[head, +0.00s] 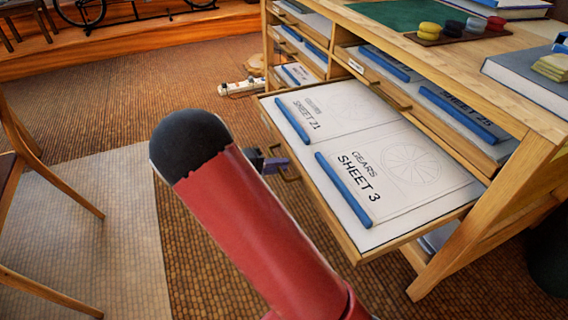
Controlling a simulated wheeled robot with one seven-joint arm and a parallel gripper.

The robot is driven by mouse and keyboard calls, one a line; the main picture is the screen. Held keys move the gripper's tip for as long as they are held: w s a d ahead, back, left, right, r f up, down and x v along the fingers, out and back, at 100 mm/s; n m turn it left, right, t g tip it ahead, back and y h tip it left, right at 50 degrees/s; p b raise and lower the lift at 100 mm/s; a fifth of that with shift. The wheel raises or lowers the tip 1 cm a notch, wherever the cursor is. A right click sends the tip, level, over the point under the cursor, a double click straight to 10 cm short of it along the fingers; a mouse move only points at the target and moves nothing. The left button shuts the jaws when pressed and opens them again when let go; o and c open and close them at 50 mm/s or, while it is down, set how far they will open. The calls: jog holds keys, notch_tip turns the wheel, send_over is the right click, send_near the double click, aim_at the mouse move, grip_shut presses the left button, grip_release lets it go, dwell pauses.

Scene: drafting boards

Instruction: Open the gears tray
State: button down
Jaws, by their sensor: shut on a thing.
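The gears tray (425,232) is a shallow wooden drawer pulled well out of the cabinet (544,150). Its white bottom holds a sheet marked GEARS SHEET 3 (415,165) and another marked SHEET 21 (330,105), each with a blue bar along one edge. My gripper (276,166) is at the tray's front edge, shut on its handle (291,176). My red arm with its black joint hides part of the gripper and some of the front edge.
Other trays, one with a handle (372,84), sit above and beside it. A book (527,78) and coloured discs lie on the cabinet top. A power strip (243,87) lies on the floor near the cabinet. A chair (40,165) stands at left; floor in between is clear.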

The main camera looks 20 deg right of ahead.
jog(key=c, duration=1.6)
grip_release()
jog(key=shift+o, duration=0.2)
jog(key=v, duration=0.7)
jog(key=shift+a, duration=0.4)
jog(key=shift+s, duration=0.1)
